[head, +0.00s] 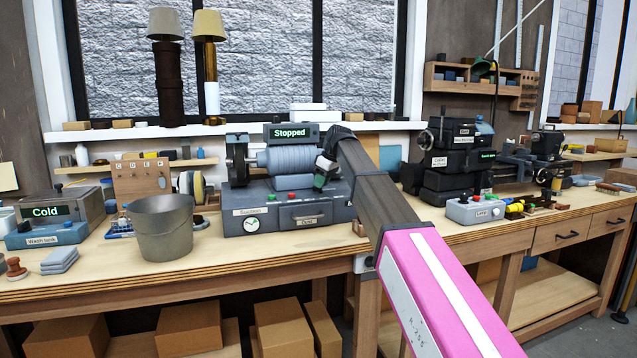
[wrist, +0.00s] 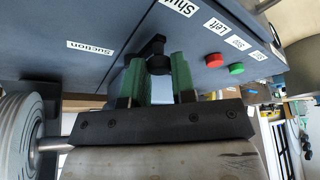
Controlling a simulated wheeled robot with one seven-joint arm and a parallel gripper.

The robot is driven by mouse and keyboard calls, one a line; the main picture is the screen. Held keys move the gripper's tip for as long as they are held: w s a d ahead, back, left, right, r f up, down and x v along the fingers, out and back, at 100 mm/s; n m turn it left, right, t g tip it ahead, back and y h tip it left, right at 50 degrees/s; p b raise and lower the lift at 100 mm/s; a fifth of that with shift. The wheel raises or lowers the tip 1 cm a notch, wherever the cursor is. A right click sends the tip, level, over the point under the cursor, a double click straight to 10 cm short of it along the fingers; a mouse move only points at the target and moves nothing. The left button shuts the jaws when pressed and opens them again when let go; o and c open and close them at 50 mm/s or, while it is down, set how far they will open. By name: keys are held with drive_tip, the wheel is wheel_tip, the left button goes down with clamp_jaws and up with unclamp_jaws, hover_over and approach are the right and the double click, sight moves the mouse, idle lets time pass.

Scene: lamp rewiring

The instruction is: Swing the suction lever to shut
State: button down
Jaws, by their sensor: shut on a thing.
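The suction lever (wrist: 152,46) is a short black arm with a round black knob, on the grey face of a bench machine. It shows in the wrist view near the "Suction" and "Shut" labels. My gripper (wrist: 157,72) has two green fingers, one on each side of the knob, and is shut on it. In the head view my gripper (head: 324,172) reaches the right part of the grey machine (head: 265,215), whose display (head: 291,132) reads "Stopped". The lever is hidden there by my gripper and arm. I cannot tell its exact setting.
A red button (wrist: 214,60) and a green button (wrist: 236,69) sit right of the lever. A ribbed grey drum (head: 292,159) lies on top of the machine. A metal bucket (head: 162,228) stands on the bench to the left. More machines (head: 452,160) stand to the right.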

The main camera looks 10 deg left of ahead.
idle(0.3)
drive_tip(key=c, duration=0.9)
unclamp_jaws()
drive_tip(key=shift+c, duration=0.2)
drive_tip(key=shift+d, duration=0.1)
drive_tip(key=v, duration=1.1)
